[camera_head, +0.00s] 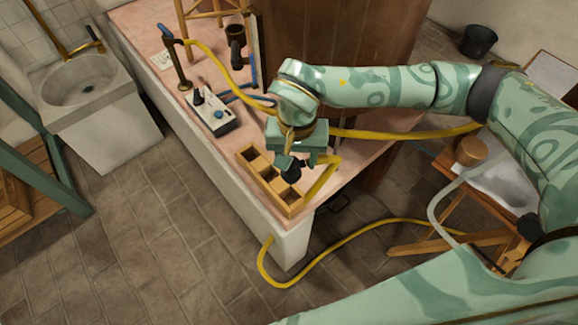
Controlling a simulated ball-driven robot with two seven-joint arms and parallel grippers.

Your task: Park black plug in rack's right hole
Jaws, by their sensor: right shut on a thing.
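The wooden rack (256,174) stands near the front corner of the pink-topped bench, with a row of square openings. My right gripper (291,163) reaches in from the right and is shut on the black plug (292,174). The plug hangs below the fingers, over or just behind the right half of the rack; I cannot tell whether it touches the rack. The gripper and plug partly hide the rack's right part. A yellow hose (322,182) bends down beside the gripper; where it joins the plug is hidden. My left gripper is not in view.
A brass stand (178,62) and a dark cup-like fitting (236,45) stand farther back. Yellow hose (350,236) also trails over the floor.

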